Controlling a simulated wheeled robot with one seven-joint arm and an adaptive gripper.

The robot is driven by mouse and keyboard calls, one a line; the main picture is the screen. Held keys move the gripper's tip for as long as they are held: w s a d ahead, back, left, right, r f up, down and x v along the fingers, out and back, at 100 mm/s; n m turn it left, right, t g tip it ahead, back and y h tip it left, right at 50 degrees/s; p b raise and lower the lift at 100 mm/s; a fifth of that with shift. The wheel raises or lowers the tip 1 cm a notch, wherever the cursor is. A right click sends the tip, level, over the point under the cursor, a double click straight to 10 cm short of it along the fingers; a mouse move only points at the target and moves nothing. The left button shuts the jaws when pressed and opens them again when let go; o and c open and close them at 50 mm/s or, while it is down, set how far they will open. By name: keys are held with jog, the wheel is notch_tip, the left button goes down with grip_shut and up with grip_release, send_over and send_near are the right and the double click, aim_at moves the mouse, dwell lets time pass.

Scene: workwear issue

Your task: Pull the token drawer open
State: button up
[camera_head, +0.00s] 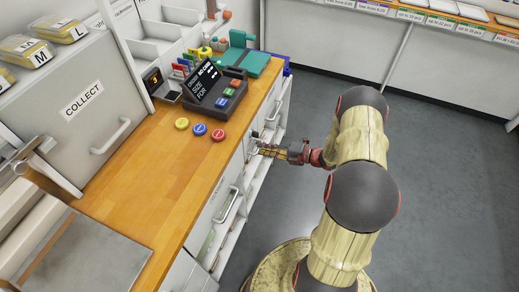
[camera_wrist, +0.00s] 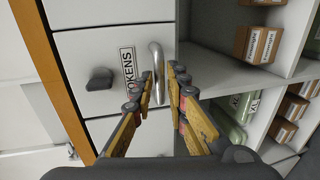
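The token drawer (camera_wrist: 80,47) has a pale front with a "TOKENS" label, and it looks flush with the counter front. Its metal bar handle (camera_wrist: 157,60) stands beside the label in the wrist view. My gripper (camera_wrist: 162,72) is at the handle with its fingers parted, one on each side of the bar. A gap shows between fingers and bar, though whether either finger touches it is unclear. In the head view my gripper (camera_head: 260,150) reaches the counter front from the right, hiding part of the drawer.
A dark knob (camera_wrist: 100,79) sits on the drawer front left of the label. Open shelves with small boxes (camera_wrist: 258,45) lie right of the drawer. Another drawer handle (camera_head: 227,205) is nearer along the counter. Three round tokens (camera_head: 200,129) lie on the wooden top. The floor (camera_head: 440,150) at right is clear.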

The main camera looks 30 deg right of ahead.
jog(key=shift+x, duration=1.15)
jog(key=shift+c, duration=1.1)
grip_shut()
